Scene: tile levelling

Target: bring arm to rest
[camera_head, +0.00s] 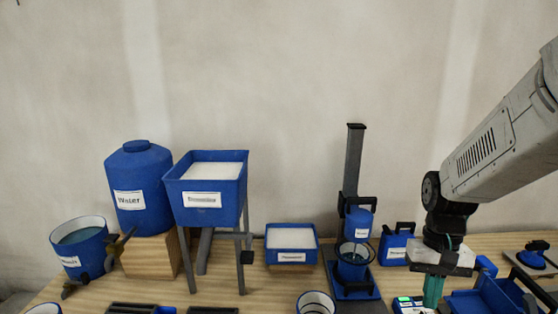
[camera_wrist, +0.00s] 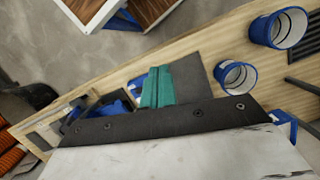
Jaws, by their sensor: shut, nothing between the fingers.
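My gripper (camera_head: 433,293) hangs down over the right part of the wooden bench, below my grey arm. Its teal fingers are shut with nothing between them. In the wrist view the shut fingers (camera_wrist: 157,86) point towards a dark grey mat and a blue-and-white device on the bench. In the head view this small device (camera_head: 408,304) sits just left of the fingertips, partly cut off by the bottom edge. I cannot tell whether the fingers touch anything.
A mixer stand (camera_head: 354,172) with a blue bucket (camera_head: 352,266) stands left of my gripper. A blue canister (camera_head: 396,246) is behind it, a blue tray (camera_head: 474,303) right of it. A water tank (camera_head: 140,185), hopper (camera_head: 210,190) and powder bin (camera_head: 291,256) stand farther left.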

